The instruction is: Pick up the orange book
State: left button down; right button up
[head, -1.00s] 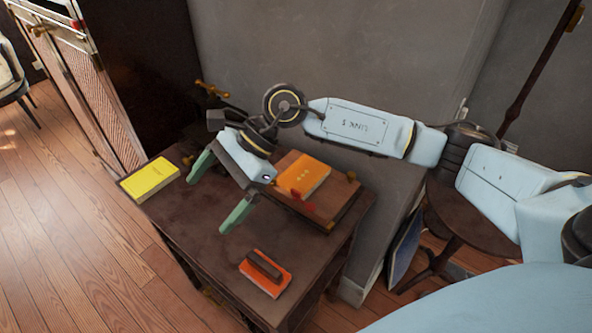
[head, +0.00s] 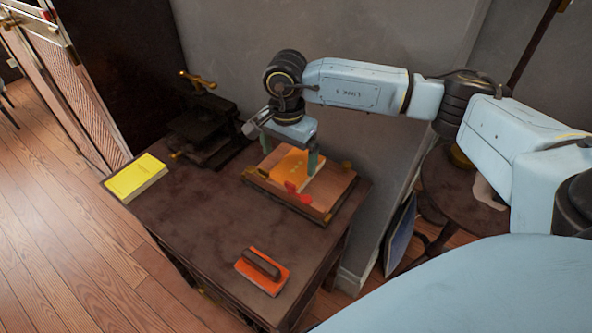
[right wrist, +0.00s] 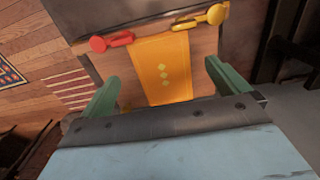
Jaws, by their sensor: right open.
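The orange book (head: 285,168), with three pale diamond marks on its cover, lies on a brown wooden board or box (head: 322,200) on the dark table. It also shows in the right wrist view (right wrist: 162,75). My right gripper (head: 289,165) is open above the book. One finger appears at each side of it, with gaps visible in the right wrist view (right wrist: 165,88). Whether the fingertips reach down to the book's level, I cannot tell. My left gripper is not in view.
A red piece (head: 298,192) lies by the book's near end. A yellow book (head: 135,177), a dark press (head: 208,125) and an orange block with a dark handle (head: 263,270) are on the table. The table's left-middle is clear. A grey wall (head: 235,45) stands behind.

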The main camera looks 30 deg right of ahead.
aim_at(288, 175)
notch_tip(288, 175, down, 5)
jog(key=shift+a+f+b, duration=0.1)
jog(key=shift+f+b, duration=0.1)
jog(key=shift+b, duration=0.3)
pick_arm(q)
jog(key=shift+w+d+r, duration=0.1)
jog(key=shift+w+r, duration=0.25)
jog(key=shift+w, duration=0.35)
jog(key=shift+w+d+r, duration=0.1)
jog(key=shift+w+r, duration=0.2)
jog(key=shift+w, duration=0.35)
pick_arm(e)
jog(key=shift+r, duration=0.1)
jog(key=c, duration=1)
